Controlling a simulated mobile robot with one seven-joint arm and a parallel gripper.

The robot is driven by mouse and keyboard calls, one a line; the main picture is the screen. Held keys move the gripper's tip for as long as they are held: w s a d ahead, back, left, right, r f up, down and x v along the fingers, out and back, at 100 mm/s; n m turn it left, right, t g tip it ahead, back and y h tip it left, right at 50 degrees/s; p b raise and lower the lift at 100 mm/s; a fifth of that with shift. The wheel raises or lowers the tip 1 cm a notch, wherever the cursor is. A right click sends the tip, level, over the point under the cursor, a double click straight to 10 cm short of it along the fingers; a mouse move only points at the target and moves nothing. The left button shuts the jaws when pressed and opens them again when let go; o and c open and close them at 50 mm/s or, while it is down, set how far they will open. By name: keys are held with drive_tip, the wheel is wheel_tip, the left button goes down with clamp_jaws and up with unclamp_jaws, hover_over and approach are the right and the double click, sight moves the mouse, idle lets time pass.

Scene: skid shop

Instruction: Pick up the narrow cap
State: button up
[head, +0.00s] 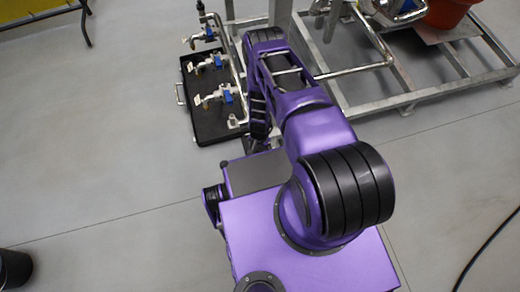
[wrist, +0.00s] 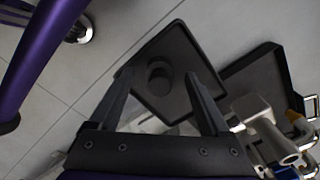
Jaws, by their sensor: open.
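A short dark round piece (wrist: 159,84), which looks like the narrow cap, stands on a dark square plate (wrist: 176,47) in the wrist view. My gripper (wrist: 160,75) is open, with one finger on each side of the cap in the picture. No contact shows, and I cannot tell how far above the cap the fingertips are. The fingers are empty. In the head view my own arm hides the gripper, and I cannot make out the cap there.
A black tray (head: 205,128) lies on the floor, with pipes and blue-handled valves (head: 226,97) over it. A metal frame (head: 405,100) stands right; floor (head: 90,130) is clear left.

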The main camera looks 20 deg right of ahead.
clamp_jaws()
idle(0.3)
drive_tip(key=shift+r, duration=0.1)
